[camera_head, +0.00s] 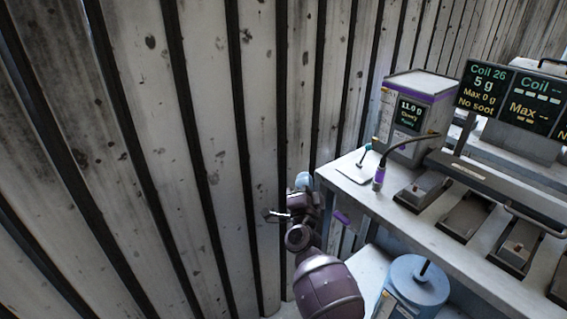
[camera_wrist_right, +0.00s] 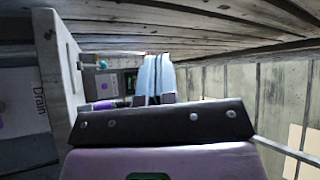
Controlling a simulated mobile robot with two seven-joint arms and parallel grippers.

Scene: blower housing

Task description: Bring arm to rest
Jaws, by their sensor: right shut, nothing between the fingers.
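My right arm (camera_head: 328,288) comes up from the bottom of the head view, just left of the workbench. Its right gripper (camera_head: 303,181) points away from me, beside the bench's near left corner and in front of the slatted wall. In the right wrist view the pale blue fingers of the right gripper (camera_wrist_right: 154,66) are together, with nothing held between them. My left gripper is in neither view.
The workbench (camera_head: 400,219) carries a grey box (camera_head: 414,108) with a screen, a purple-handled tool (camera_head: 379,178) on a cable and several dark blocks. A blue canister (camera_head: 417,281) stands below its edge. The slatted wall (camera_head: 165,150) fills the left.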

